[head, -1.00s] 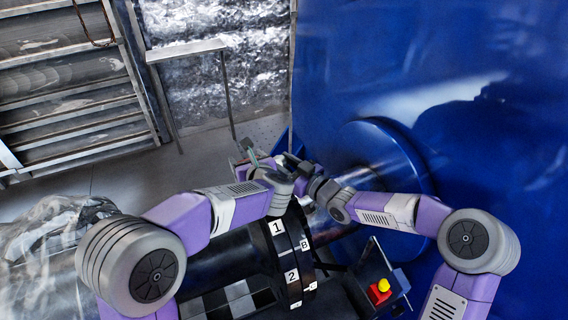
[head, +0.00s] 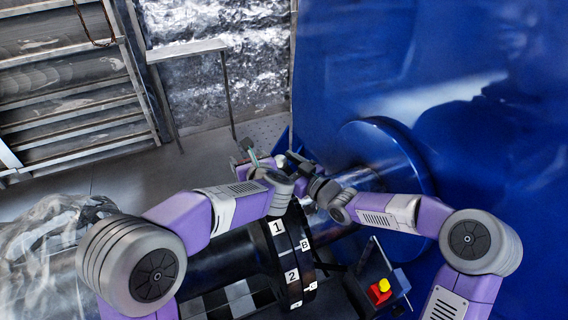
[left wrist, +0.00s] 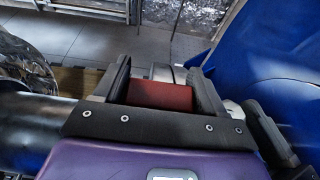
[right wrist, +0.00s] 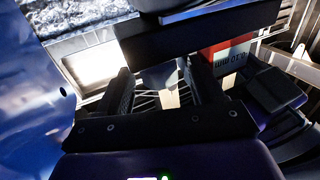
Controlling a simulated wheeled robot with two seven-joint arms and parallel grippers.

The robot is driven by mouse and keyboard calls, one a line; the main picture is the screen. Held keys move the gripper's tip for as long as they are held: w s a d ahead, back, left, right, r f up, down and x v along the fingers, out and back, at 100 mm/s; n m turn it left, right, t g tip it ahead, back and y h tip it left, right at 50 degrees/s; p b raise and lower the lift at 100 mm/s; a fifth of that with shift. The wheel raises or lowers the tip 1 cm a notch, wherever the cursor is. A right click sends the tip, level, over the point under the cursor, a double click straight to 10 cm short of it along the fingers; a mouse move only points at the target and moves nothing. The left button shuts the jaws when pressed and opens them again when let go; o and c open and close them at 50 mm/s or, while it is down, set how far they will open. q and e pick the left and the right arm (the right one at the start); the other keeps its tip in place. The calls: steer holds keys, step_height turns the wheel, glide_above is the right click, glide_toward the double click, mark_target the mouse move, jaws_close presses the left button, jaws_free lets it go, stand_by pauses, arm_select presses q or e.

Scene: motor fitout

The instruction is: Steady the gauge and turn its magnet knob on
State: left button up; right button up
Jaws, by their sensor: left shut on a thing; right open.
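The gauge's red base (left wrist: 160,95) lies between the fingers of my left gripper (left wrist: 163,88), which is shut on it. Its red side with a pale printed label (right wrist: 228,55) shows in the right wrist view. In the head view, the gauge's thin teal rod (head: 252,154) stands near my left gripper. My right gripper (right wrist: 163,95) is open beside the base, with no object clearly held between its fingers. A small pale part (head: 281,160) shows between the two grippers; I cannot tell if it is the magnet knob.
A dark coupling ring (head: 289,255) with numbered labels sits on a shaft below the grippers. A large blue housing (head: 480,90) fills the right side. A control box with a red and yellow button (head: 380,288) stands at front right. A metal table (head: 187,50) stands behind.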

steer(key=v, duration=1.1)
steer(key=shift+s+d, duration=0.25)
steer(key=shift+s, duration=0.05)
arm_select(q)
steer(key=o, duration=1.2)
steer(key=shift+o, duration=0.2)
steer(key=shift+s, duration=0.1)
